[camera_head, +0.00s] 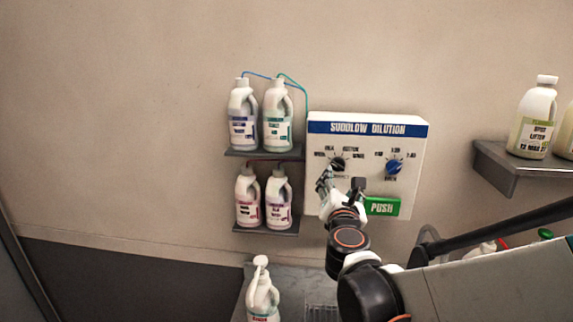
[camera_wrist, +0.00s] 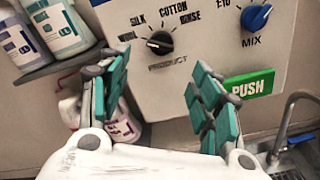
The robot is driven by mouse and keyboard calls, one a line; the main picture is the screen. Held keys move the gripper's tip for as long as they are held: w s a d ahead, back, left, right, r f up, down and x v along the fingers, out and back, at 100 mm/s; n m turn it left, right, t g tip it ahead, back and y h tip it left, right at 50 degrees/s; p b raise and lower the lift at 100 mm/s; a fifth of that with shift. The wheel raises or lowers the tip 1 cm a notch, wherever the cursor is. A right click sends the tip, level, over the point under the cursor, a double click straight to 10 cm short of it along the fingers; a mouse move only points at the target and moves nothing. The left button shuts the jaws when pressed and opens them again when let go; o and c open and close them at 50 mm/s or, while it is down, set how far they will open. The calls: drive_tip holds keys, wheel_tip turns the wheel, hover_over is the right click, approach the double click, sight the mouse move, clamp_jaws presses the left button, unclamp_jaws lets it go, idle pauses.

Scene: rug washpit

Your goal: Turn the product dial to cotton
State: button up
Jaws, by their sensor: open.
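The product dial (camera_wrist: 160,42) is a black knob on the white dilution panel (camera_head: 360,118). Wool, silk, cotton and rinse are lettered around it from left to right, with PRODUCT below. A pale mark on the knob appears to lie on its left side, towards wool, but its exact setting is hard to tell. The dial also shows in the head view (camera_head: 338,163), just above my gripper (camera_head: 341,186). In the wrist view my gripper (camera_wrist: 158,68) is open and empty, its teal-padded fingers spread below and to either side of the dial, apart from it.
A blue mix dial (camera_head: 394,167) and a green PUSH button (camera_head: 382,207) are on the panel's right side. Bottles (camera_head: 278,115) stand on two shelves close to its left. A tap (camera_wrist: 287,122) is at lower right.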

sight(337, 168)
drive_tip(key=w, duration=0.3)
drive_tip(key=w+d, duration=0.1)
drive_tip(key=w, duration=0.2)
drive_tip(key=w+d+p, duration=0.1)
drive_tip(key=w, duration=0.3)
drive_tip(key=shift+w, duration=0.1)
drive_tip(key=shift+c, duration=0.3)
drive_tip(key=c, duration=1)
